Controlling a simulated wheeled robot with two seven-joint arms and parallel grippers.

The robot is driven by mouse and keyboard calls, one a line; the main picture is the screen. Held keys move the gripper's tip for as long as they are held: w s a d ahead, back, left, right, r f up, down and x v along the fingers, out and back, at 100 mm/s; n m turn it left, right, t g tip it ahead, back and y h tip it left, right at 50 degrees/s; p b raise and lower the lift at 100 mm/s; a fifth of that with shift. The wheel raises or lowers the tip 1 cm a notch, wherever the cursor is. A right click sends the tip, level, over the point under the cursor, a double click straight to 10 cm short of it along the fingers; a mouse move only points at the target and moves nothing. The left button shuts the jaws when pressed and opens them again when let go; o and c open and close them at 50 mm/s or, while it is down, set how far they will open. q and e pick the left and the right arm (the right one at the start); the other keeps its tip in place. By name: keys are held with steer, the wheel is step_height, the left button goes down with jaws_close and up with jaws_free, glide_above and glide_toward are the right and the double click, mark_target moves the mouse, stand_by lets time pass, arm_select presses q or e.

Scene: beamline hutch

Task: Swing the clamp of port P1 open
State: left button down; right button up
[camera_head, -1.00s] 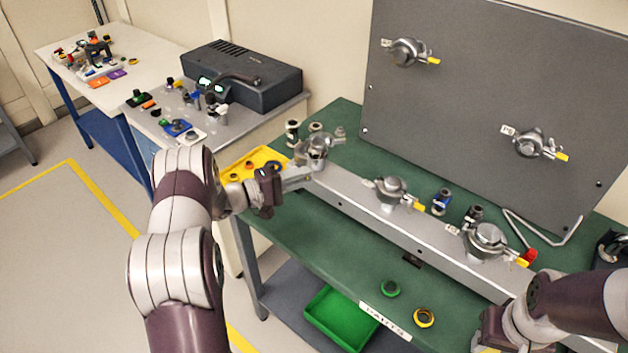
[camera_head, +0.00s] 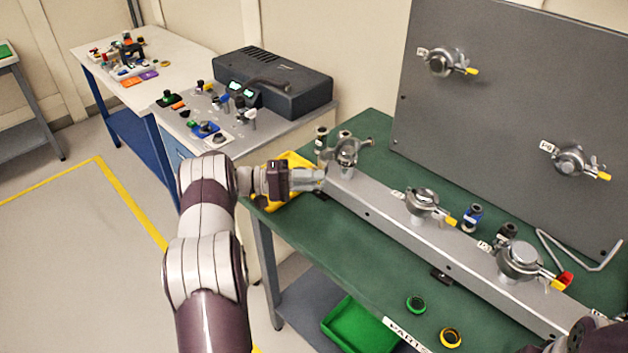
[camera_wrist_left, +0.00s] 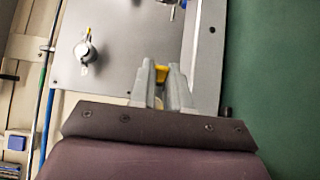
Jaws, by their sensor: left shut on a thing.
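The leftmost port (camera_head: 347,158) on the grey rail, which I take as P1, has a metal clamp (camera_head: 350,144) around its top. One clamp piece sticks out to the right, so it looks at least partly open; its label is hidden or unreadable. My left gripper (camera_head: 321,180) is just left of and in front of this port. In the left wrist view the fingers (camera_wrist_left: 166,88) are shut on a yellow tip (camera_wrist_left: 161,73), apparently the clamp's lever end. The lever is mostly hidden by the fingers. Only a dark part of my right arm shows at bottom right.
More clamped ports stand along the rail (camera_head: 385,217), in the middle (camera_head: 422,202) and at right (camera_head: 519,259). The upright grey panel (camera_head: 500,110) is behind. A yellow tray (camera_head: 283,196) sits below my left wrist. Small fittings stand behind the rail.

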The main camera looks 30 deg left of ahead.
arm_select(q)
steer(key=c, duration=1.1)
jaws_free()
steer(key=b+v, duration=0.3)
steer(key=v, duration=0.9)
steer(key=shift+s+a, duration=0.15)
steer(key=shift+a, duration=0.1)
